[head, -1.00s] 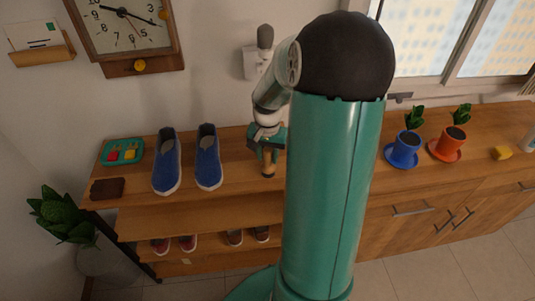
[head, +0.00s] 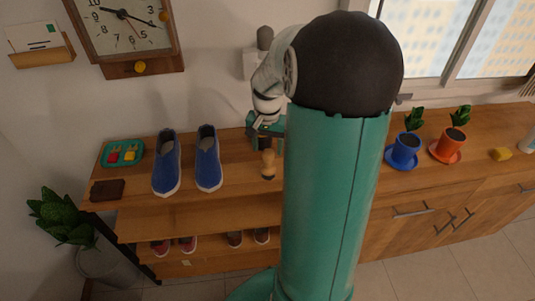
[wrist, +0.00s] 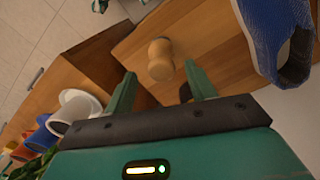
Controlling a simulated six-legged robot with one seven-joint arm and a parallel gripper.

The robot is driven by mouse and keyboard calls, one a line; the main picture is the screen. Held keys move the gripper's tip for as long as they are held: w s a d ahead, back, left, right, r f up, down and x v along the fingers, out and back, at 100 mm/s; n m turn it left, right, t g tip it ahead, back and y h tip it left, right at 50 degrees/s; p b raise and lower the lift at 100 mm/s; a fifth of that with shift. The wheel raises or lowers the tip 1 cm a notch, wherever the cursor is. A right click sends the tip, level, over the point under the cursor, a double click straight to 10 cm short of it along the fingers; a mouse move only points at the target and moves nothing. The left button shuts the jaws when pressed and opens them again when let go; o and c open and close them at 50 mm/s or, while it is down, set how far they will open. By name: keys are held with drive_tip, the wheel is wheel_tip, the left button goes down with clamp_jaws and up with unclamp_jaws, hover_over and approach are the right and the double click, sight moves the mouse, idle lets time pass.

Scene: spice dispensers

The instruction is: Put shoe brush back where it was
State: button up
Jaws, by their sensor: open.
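A light wooden piece with a rounded knob, which looks like the shoe brush (head: 268,165), stands on the wooden shelf top (head: 228,190), right of the blue shoes. In the wrist view the same wooden piece (wrist: 160,58) shows just beyond and between my two fingertips, with a visible gap to each finger. My gripper (head: 265,130) is open and empty just behind it. Its fingers (wrist: 160,78) also show in the wrist view. Bristles cannot be made out. A small dark shape (wrist: 185,92) lies near the right finger; I cannot tell what it is.
The blue shoes (head: 187,162) stand left, by a teal tray (head: 123,153) and a dark brown flat item (head: 107,190). Blue (head: 403,150) and orange (head: 448,146) potted plants stand right. A white cup (wrist: 78,106) shows in the wrist view. Shelf top before the shoes is clear.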

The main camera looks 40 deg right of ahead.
wheel_tip(320, 180, up, 8)
drive_tip(key=f, duration=0.1)
drive_tip(key=s+a+r+n+t, duration=0.2)
drive_tip(key=s+a+r+n, duration=0.1)
drive_tip(key=a, duration=0.5)
drive_tip(key=s+a+r+n+t, duration=0.2)
drive_tip(key=s+a+r+n, duration=0.1)
drive_tip(key=a, duration=0.6)
drive_tip(key=s+a+r+n+t, duration=0.1)
drive_tip(key=s+a+n, duration=0.3)
drive_tip(key=a, duration=0.5)
drive_tip(key=shift+a+r+n+t, duration=0.15)
drive_tip(key=shift+r+n+t, duration=0.25)
drive_tip(key=shift+r+n, duration=0.4)
